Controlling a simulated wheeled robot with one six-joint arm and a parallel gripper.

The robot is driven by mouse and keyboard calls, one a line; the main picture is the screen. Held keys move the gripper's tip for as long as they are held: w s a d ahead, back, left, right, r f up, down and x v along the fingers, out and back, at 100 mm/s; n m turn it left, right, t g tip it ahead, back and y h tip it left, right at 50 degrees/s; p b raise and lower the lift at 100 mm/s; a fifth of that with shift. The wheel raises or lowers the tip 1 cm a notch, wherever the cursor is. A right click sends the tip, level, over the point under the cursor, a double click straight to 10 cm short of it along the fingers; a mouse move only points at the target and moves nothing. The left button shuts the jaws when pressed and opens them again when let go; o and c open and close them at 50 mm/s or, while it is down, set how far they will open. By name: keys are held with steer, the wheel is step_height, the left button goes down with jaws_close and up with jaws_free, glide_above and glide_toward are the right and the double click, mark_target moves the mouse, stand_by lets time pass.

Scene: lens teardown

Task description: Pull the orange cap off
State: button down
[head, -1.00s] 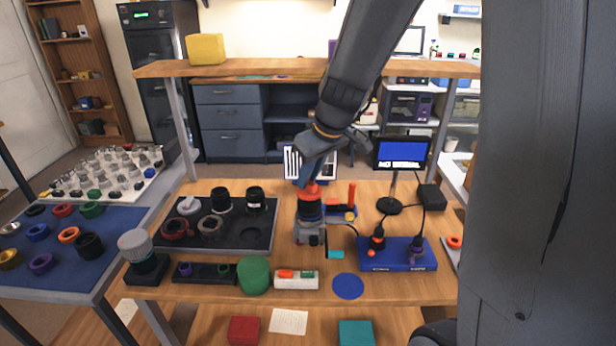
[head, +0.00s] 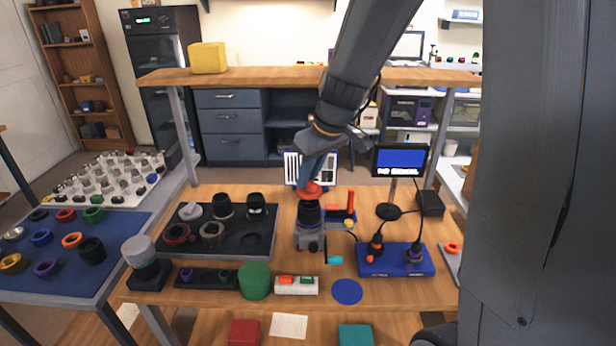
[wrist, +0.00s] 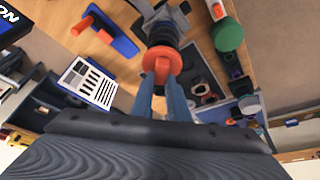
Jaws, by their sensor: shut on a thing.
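The orange cap (head: 313,191) has a wide round flange and a raised grip. My gripper (wrist: 161,82) is shut on that grip, one finger on each side, with the cap (wrist: 162,61) at its tips. The black lens (head: 309,212) stands upright in a grey holder (head: 309,239) on the bench, directly under the cap. In the head view the dark top of the lens shows below the flange, and the cap looks raised at the lens top. The cap hides part of the lens in the wrist view, so any gap is hard to judge.
A dark tray (head: 202,245) with lens parts lies left of the holder. A blue stand with an orange post (head: 350,201) is close on the right. A blue base (head: 397,262) with cables and a small monitor (head: 401,160) are further right. A raised shelf (head: 260,77) runs behind.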

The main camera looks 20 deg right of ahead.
steer(key=shift+r+p, duration=0.7)
steer(key=shift+r, duration=0.4)
